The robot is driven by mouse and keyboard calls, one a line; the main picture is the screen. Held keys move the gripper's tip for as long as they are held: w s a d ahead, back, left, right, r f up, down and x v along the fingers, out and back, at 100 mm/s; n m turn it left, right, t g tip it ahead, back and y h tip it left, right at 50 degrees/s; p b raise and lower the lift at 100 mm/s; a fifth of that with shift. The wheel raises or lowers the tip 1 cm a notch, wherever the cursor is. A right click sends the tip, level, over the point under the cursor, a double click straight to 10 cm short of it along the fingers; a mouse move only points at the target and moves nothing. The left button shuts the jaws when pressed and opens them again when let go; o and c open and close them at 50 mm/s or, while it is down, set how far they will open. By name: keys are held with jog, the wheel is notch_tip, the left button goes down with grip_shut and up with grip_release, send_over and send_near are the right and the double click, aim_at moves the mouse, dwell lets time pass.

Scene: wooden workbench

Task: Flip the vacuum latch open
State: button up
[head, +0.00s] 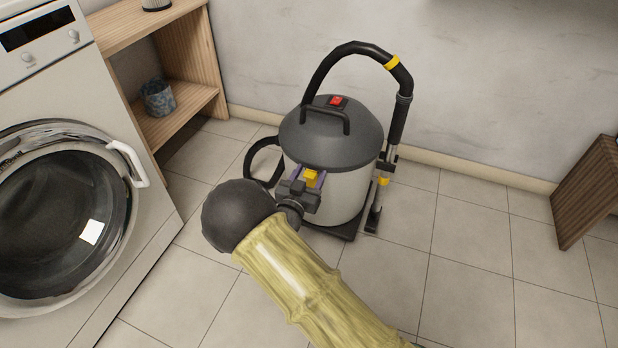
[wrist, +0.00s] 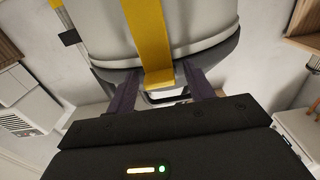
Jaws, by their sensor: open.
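The vacuum (head: 345,185) stands on the tiled floor, with a dark grey lid (head: 310,122) and a pale drum. Its yellow latch (head: 311,175) is on the front of the drum, just below the lid. In the wrist view the latch (wrist: 150,40) is a long yellow strip whose lower end lies between my purple fingers. My gripper (head: 311,180) is open at the latch, with one finger on each side and visible gaps between them and the strip in the wrist view (wrist: 162,92). My gripper body partly hides the drum below the latch.
A washing machine (head: 25,95) with a round door stands at the left. A wooden panel (head: 587,190) is at far right. Floor right of the vacuum is clear.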

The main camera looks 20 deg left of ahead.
grip_shut()
